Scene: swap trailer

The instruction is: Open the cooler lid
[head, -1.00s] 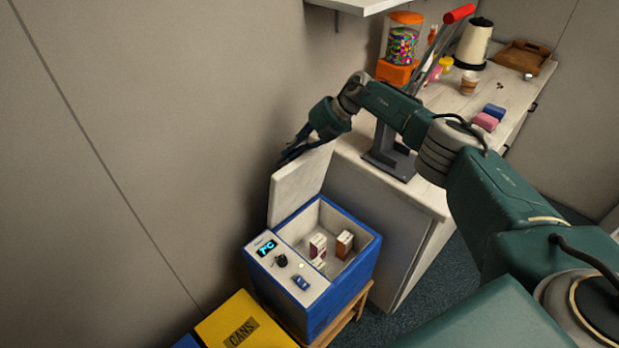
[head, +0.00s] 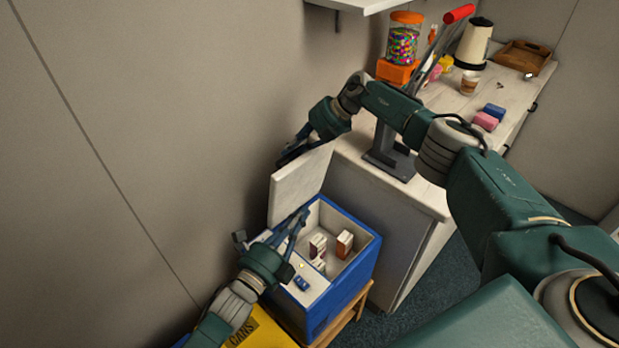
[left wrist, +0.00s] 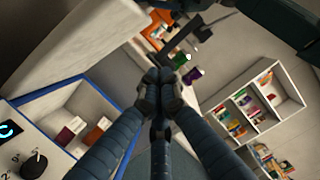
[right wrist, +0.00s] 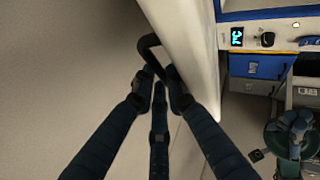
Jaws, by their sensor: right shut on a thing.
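The blue cooler (head: 345,292) has its white lid (head: 297,188) raised steeply, about upright, at its wall side. The inside is exposed, with small cartons (head: 344,243) in it. My right gripper (head: 288,158) is at the lid's upper edge. In the right wrist view its fingers (right wrist: 155,88) are shut on the dark lid handle (right wrist: 146,48), beside the lid (right wrist: 190,60). My left gripper (head: 303,213) is over the cooler's control panel, in front of the lid, and partly hides the display. Its fingertips (left wrist: 159,92) are together with nothing seen between them.
A yellow cans bin (head: 262,332) stands at the cooler's front left. A counter (head: 460,105) to the right bears a lever press (head: 392,155), a candy dispenser (head: 402,45) and a kettle (head: 474,42). A wall is close behind the lid. A shelf (head: 352,5) hangs above.

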